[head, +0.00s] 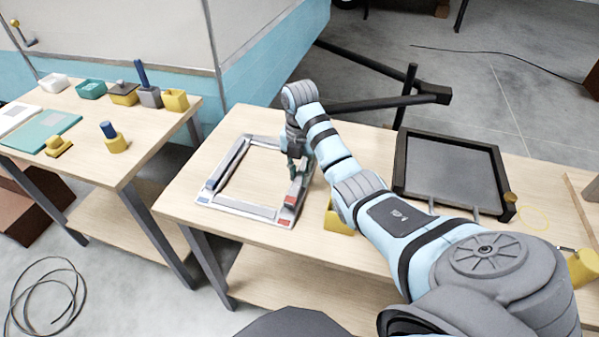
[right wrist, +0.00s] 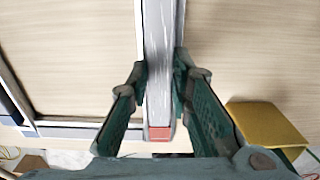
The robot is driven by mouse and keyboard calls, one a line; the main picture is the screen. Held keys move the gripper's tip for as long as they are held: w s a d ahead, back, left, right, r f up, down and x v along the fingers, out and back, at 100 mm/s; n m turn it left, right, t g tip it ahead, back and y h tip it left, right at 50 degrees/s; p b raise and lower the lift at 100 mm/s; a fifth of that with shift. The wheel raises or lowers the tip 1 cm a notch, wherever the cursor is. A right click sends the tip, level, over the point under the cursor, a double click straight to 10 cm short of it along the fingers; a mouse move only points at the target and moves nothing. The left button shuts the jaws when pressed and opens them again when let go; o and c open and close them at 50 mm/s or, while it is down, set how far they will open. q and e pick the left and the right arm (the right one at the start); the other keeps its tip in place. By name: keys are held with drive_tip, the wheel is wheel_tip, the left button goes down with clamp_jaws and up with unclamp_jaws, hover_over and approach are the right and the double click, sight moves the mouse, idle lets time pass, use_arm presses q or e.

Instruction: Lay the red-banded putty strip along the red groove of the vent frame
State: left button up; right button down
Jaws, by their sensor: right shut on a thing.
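The white vent frame (head: 262,142) lies flat on the middle table, with a red mark (head: 286,222) at its front right corner. My right gripper (head: 298,175) is over the frame's right side, pointing down. It is shut on the grey putty strip (right wrist: 160,60), whose red band (right wrist: 159,133) shows at the near end in the right wrist view. The strip runs along the frame's right side; the red groove is mostly hidden beneath it. I cannot tell whether the strip touches the groove. My left gripper is not in view.
Grey bars (head: 243,208) lie along the frame's front and left sides. A yellow block (head: 336,219) stands right of the frame, close to my arm. A black-rimmed tray (head: 450,165) lies farther right. The left table holds several small containers.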

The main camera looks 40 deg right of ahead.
drive_tip(key=shift+f+b, duration=0.5)
idle(0.4)
drive_tip(key=c, duration=1.4)
unclamp_jaws()
drive_tip(key=shift+o, duration=0.2)
drive_tip(key=shift+r, duration=0.15)
